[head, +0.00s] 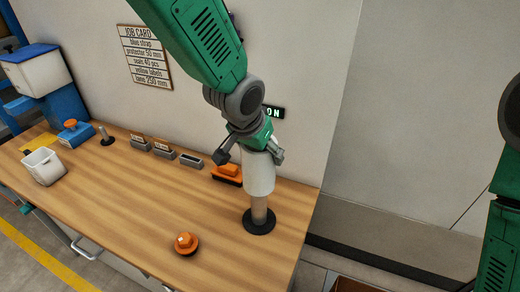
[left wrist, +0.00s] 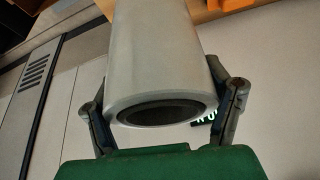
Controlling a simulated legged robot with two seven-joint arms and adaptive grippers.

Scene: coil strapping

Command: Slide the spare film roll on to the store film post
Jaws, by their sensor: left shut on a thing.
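The spare film roll (head: 260,174) is a pale grey-white cylinder, held upright near the right end of the bench. My left gripper (head: 250,156) is shut on it near its upper end, one finger on each side. In the left wrist view the roll (left wrist: 160,65) lies between the fingers, its dark round end facing the camera. The store film post (head: 259,211) is a short beige post on a black round base, directly below the roll. The roll hides the post's top, so I cannot tell how far it is around it. My right gripper is out of view.
An orange knobbed object (head: 186,242) stands on the wooden bench (head: 130,205) left of the post. An orange and black tool (head: 228,175) lies behind the roll. Small grey bins (head: 164,150), a white tub (head: 43,167) and another short post (head: 106,137) are farther left.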

